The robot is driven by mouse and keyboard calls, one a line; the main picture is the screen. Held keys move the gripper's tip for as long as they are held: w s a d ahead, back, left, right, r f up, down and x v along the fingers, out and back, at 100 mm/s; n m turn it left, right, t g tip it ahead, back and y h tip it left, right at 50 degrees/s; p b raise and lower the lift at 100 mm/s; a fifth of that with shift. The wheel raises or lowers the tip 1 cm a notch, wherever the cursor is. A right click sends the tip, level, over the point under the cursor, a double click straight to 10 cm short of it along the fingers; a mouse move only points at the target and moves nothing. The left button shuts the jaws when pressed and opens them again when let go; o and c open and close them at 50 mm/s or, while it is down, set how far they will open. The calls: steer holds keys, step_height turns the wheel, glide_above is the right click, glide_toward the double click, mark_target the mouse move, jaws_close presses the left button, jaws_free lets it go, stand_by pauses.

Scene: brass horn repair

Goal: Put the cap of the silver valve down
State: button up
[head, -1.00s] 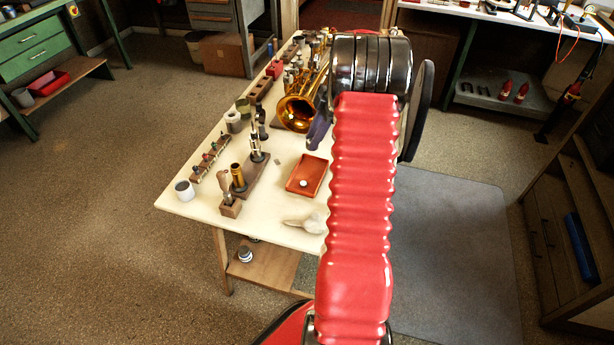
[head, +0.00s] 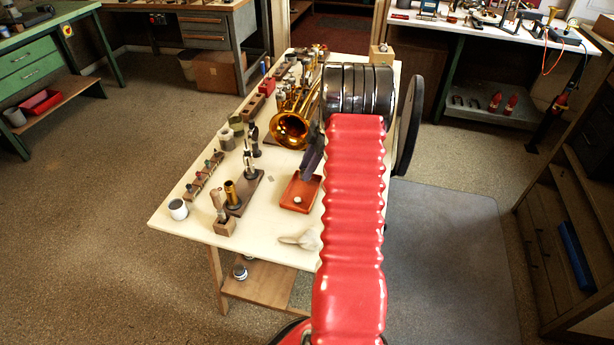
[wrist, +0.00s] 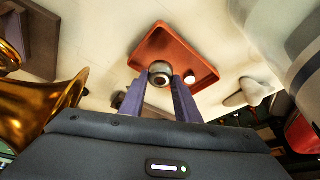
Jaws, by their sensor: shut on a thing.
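My gripper (wrist: 161,92) is shut on a small round silver cap (wrist: 160,72) with a dark centre, held between the tips of its purple fingers. In the wrist view the cap shows against the orange-red tray (wrist: 150,48); I cannot tell its exact height above it. In the head view my gripper (head: 309,174) is at the far right part of the tray (head: 290,203), and the held cap cannot be made out. A small pale round piece (wrist: 190,78) lies in the tray. A silver and black valve (head: 249,166) stands upright on a dark wooden block.
A brass horn (head: 290,128) lies just beyond the tray, and its bell (wrist: 65,105) is close on the left in the wrist view. A brass cylinder (head: 232,195) stands left of the tray. Bare tabletop surrounds the tray's left side.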

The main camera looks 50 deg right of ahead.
steer(key=shift+f, duration=1.85)
steer(key=shift+f, duration=0.1)
steer(key=o, duration=1.2)
steer(key=v, duration=1.2)
steer(key=shift+w, duration=0.1)
